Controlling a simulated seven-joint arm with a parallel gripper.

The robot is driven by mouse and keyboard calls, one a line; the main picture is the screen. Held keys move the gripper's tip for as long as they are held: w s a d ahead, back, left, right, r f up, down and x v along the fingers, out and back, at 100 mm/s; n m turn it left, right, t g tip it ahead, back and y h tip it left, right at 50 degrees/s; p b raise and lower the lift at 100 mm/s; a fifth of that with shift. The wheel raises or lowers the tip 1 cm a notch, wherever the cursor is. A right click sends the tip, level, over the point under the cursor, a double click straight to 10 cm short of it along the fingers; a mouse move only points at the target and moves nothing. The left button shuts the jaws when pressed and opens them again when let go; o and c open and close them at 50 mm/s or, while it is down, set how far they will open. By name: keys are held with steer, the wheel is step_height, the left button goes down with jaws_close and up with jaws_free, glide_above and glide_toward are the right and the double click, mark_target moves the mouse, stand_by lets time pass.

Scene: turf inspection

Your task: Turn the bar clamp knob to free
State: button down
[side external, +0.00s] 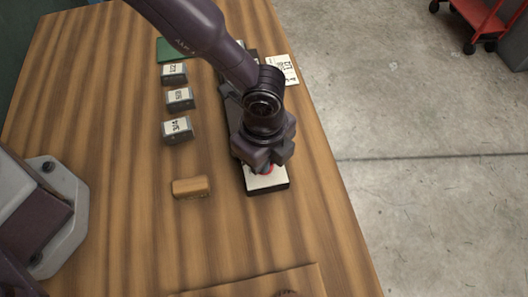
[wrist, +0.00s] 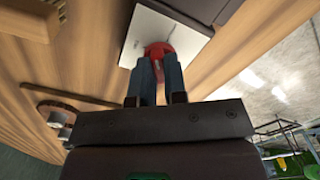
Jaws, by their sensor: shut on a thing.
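A red knob (wrist: 157,47) sits on a white-faced plate (wrist: 192,42) with a dark edge. In the side external view the plate (side external: 266,184) lies near the table's right edge, and only a sliver of red shows under my gripper (side external: 264,170). In the wrist view my gripper (wrist: 158,78) has its two fingers close together at the red knob, shut on it. The fingers hide part of the knob, and its pointing direction and any marks on the plate cannot be read.
A wooden block (side external: 190,187) lies left of the plate. Several labelled dark blocks, one of them (side external: 178,129) nearest, stand in a row farther back. A printed card (side external: 283,69) and a green item (side external: 173,50) lie at the back. The table (side external: 120,230) is clear front left.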

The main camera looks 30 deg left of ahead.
steer(key=n, duration=0.5)
steer(key=shift+d+n, duration=0.1)
steer(key=shift+n, duration=0.2)
steer(key=n, duration=0.5)
steer(key=shift+n, duration=0.3)
steer(key=c, duration=1.2)
jaws_free()
steer(key=shift+o, duration=0.2)
step_height(320, 180, up, 13)
